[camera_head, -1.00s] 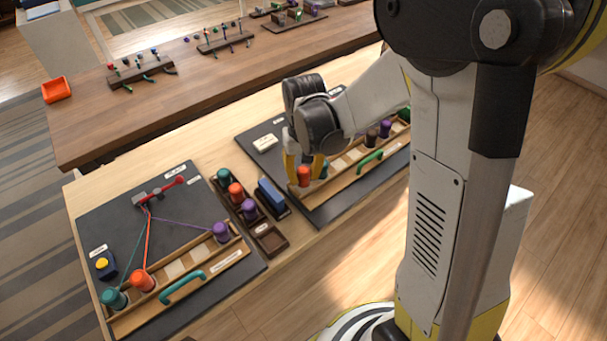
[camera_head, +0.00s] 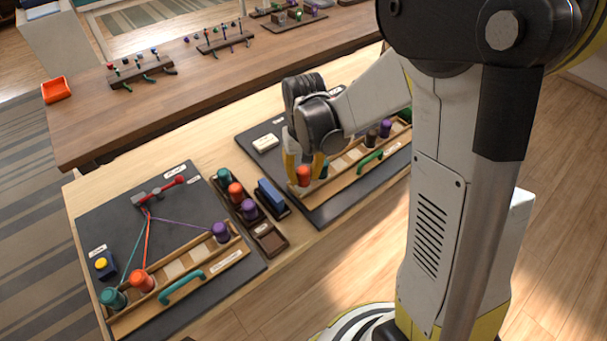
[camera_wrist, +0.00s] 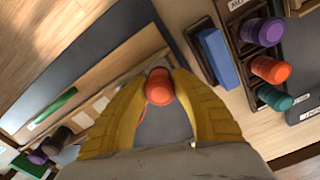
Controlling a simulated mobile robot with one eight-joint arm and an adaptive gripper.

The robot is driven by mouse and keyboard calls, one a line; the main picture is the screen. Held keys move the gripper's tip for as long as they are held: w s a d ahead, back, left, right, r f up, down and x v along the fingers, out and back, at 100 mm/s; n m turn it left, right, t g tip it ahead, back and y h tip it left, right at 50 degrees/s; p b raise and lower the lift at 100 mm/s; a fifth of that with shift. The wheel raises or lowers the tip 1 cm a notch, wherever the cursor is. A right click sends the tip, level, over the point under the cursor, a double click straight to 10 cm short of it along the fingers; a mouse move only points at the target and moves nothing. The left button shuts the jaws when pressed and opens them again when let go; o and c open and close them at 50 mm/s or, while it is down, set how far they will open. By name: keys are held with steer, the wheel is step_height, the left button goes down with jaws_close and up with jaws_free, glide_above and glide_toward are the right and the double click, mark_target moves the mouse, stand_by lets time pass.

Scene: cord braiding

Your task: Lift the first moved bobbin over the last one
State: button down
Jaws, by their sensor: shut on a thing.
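My gripper (camera_head: 305,172) has yellow fingers and is shut on an orange bobbin (camera_head: 303,178) at the left end of the right board's wooden rack (camera_head: 345,180). In the wrist view the orange bobbin (camera_wrist: 159,86) sits between the yellow fingertips (camera_wrist: 160,92). A brown bobbin (camera_head: 371,138) and a purple bobbin (camera_head: 385,128) stand farther right on the rack; both show in the wrist view. I cannot tell whether the held bobbin touches the rack.
The left board (camera_head: 160,235) holds teal (camera_head: 113,299), orange (camera_head: 142,281) and purple (camera_head: 221,232) bobbins with cords. Between the boards stand a bobbin tray (camera_head: 268,238) and a blue block (camera_head: 271,194). A green handle (camera_head: 370,161) fronts the right rack.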

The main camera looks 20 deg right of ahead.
steer(key=shift+f+b, duration=0.7)
steer(key=shift+f, duration=0.05)
stand_by(0.5)
steer(key=c, duration=1.1)
jaws_free()
steer(key=shift+o, duration=0.2)
step_height(320, 180, up, 12)
steer(key=shift+s+r, duration=0.1)
steer(key=s+r+t, duration=0.4)
steer(key=s+t, duration=0.3)
steer(key=s, duration=0.5)
steer(key=shift+s+n, duration=0.25)
steer(key=shift+n, duration=0.15)
